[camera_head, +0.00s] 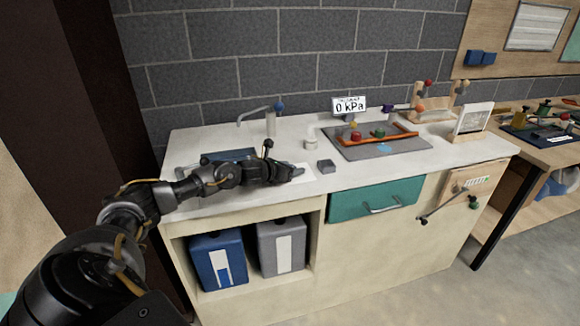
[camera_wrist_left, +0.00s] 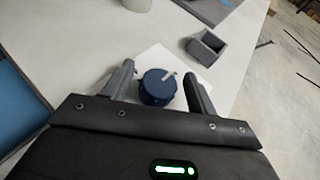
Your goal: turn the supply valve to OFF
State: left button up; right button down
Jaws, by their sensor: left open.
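My left gripper (camera_head: 290,174) reaches over the white counter from the left. In the left wrist view, its open fingers (camera_wrist_left: 159,70) stand on either side of a round blue knob (camera_wrist_left: 155,90) with a light pointer mark. A gap shows at the right finger; contact at the left finger is hard to tell. The knob sits by a white card (camera_wrist_left: 152,58), whose print I cannot read. In the head view the gripper hides the knob. No readable label names the supply valve. My right gripper is out of view.
A small grey open box (camera_wrist_left: 207,47) stands just beyond the right finger. A white cup (camera_head: 311,143), a faucet (camera_head: 270,120) and a grey tray (camera_head: 350,149) are farther back. A display (camera_head: 349,104) reads 0 kPa. The front right counter (camera_head: 430,163) is clear.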

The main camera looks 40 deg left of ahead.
pick_arm(q)
jog(key=shift+w+f, duration=0.1)
jog(key=shift+w, duration=0.15)
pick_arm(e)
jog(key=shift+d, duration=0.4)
